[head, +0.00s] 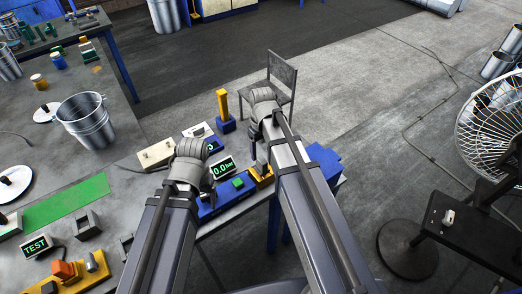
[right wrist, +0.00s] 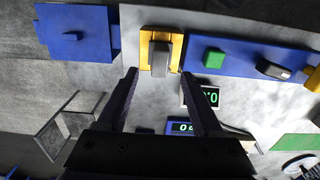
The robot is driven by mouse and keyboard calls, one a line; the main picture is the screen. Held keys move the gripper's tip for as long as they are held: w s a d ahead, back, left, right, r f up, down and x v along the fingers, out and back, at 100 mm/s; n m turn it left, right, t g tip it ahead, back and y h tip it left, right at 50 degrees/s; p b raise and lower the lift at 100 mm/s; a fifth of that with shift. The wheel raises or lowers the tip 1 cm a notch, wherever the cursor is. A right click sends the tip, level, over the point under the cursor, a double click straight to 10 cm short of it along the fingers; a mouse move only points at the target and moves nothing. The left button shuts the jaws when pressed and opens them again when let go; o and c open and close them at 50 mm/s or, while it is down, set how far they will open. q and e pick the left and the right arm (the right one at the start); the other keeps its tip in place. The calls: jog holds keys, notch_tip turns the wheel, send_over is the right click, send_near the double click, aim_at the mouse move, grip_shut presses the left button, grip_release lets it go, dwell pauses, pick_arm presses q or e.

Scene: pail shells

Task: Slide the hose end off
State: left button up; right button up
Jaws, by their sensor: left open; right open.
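A grey blocky piece (right wrist: 159,59) sits upright in a yellow block (right wrist: 174,46) at the end of a long blue bar (right wrist: 237,60). It may be the hose end; I cannot make out a hose on it. In the head view the yellow block (head: 262,177) is partly behind my right arm. My right gripper (right wrist: 160,73) is open, its two fingers apart on either side of the grey piece's line, with nothing held. My left gripper (head: 193,150) is left of the gauge, its fingertips hard to make out; it appears empty.
A gauge display (head: 223,169) reading 0.0 bar stands behind the blue bar. A cream block (head: 156,154) and a yellow post (head: 222,103) are nearby. A metal pail (head: 86,122) stands on the bench at left.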

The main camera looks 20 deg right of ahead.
aim_at(262, 160)
jog(key=shift+f+b, duration=3.35)
jog(key=shift+f, duration=0.25)
grip_shut()
